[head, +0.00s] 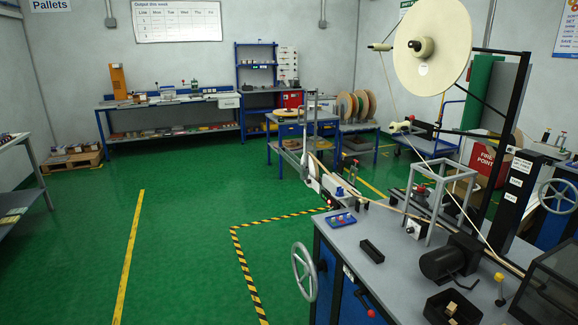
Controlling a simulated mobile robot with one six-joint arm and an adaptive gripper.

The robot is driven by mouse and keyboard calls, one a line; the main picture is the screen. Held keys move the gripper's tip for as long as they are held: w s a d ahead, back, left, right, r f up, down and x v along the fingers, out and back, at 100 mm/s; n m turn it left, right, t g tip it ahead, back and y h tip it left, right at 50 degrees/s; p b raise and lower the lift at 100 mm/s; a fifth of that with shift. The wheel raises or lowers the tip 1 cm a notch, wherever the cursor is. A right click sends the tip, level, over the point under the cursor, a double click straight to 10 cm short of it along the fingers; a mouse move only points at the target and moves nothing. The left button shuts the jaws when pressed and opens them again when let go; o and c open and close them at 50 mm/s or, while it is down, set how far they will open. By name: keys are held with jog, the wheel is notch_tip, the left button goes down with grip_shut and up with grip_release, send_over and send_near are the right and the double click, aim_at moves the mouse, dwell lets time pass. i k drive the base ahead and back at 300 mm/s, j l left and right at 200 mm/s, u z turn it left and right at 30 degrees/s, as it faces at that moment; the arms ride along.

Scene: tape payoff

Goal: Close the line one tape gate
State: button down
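A large cream tape reel (445,75) hangs at the upper right on a black upright frame (513,140). Pale tape (387,85) runs from it down past a small roller (400,127) to the line below. The line runs along a grey bench (400,285) and continues towards the back past a white-sided unit (333,188). White labels (519,165) sit on the upright; their text is too small to read surely. I cannot tell which part is the line one tape gate, or whether it is open or shut. My gripper is not in view.
On the bench are a blue button panel (341,220), a black tray (371,251), a black motor (449,258) and a black bin (440,311) with blocks. A handwheel (304,271) sticks out from its left side. Green floor (180,235) left of the striped line is clear.

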aim_at(341, 165)
jog(key=i+j+u, duration=0.15)
jog(key=i+j, duration=0.15)
jog(key=i, duration=0.15)
jog(key=i+j+u, duration=0.2)
jog(key=i, duration=0.25)
jog(key=i+j+u, duration=0.15)
jog(key=i, duration=0.35)
jog(key=i+j+u, duration=0.2)
jog(key=i, duration=0.3)
jog(key=i+l+z, duration=0.1)
jog(key=i+z, duration=0.65)
jog(key=i, duration=0.15)
jog(key=i+j+z, duration=0.2)
jog(key=i+z, duration=0.2)
jog(key=i+j+z, duration=0.35)
jog(key=i+l+z, duration=0.35)
jog(key=i+z, duration=0.75)
jog(key=i+j, duration=0.05)
jog(key=i, duration=0.05)
